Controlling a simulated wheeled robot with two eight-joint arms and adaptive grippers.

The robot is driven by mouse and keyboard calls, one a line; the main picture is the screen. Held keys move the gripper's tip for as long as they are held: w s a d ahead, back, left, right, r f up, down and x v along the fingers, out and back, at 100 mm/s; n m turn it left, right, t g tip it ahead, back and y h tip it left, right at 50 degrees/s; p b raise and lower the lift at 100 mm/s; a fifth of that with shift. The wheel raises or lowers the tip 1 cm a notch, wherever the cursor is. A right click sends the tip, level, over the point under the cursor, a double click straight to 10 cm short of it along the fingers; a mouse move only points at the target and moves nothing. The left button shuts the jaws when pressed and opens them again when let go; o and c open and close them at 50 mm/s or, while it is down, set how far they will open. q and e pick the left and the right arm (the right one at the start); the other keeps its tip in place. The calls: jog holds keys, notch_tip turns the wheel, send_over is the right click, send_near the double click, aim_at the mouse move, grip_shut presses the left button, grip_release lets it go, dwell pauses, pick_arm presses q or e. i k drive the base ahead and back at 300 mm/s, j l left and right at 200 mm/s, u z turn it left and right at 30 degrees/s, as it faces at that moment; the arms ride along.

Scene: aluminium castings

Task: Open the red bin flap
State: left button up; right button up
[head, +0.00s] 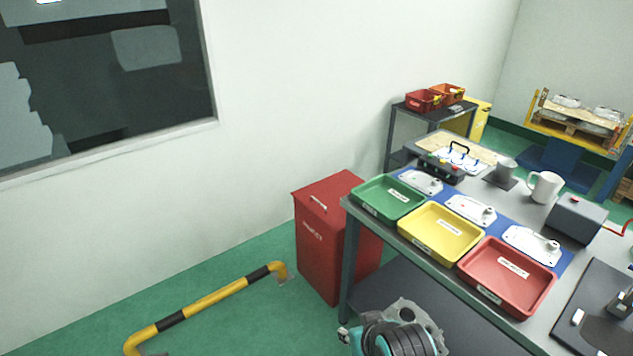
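The red bin (322,255) stands on the green floor against the white wall, left of the workbench. Its sloped red flap (335,190) lies flat over the top and looks closed. A small pale handle (318,202) sits near the flap's front left edge. White lettering is on the bin's front. The bin's right side is partly hidden by the bench leg. A teal, grey and black part, apparently of one of my arms, shows at the bottom edge, below and right of the bin and apart from it. I see no gripper fingertips.
The workbench (409,250) holds green (369,208), yellow (424,243) and red (497,301) trays, white castings and a mug (545,187). A yellow-black floor rail (215,297) stands left of the bin. Green floor is open between rail and bin.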

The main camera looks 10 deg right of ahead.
aim_at(322, 198)
jog(key=i+j+z, duration=0.1)
jog(key=i+z, duration=0.35)
jog(key=i+j+z, duration=0.2)
jog(key=i+z, duration=0.25)
jog(key=i+j+z, duration=0.25)
jog(key=z, duration=0.25)
jog(key=i+j+z, duration=0.2)
jog(key=j, duration=0.15)
jog(key=i+j+z, duration=0.1)
jog(key=j+z, duration=0.15)
jog(key=i+j+z, duration=0.2)
jog(key=j, duration=0.25)
jog(key=k, duration=0.1)
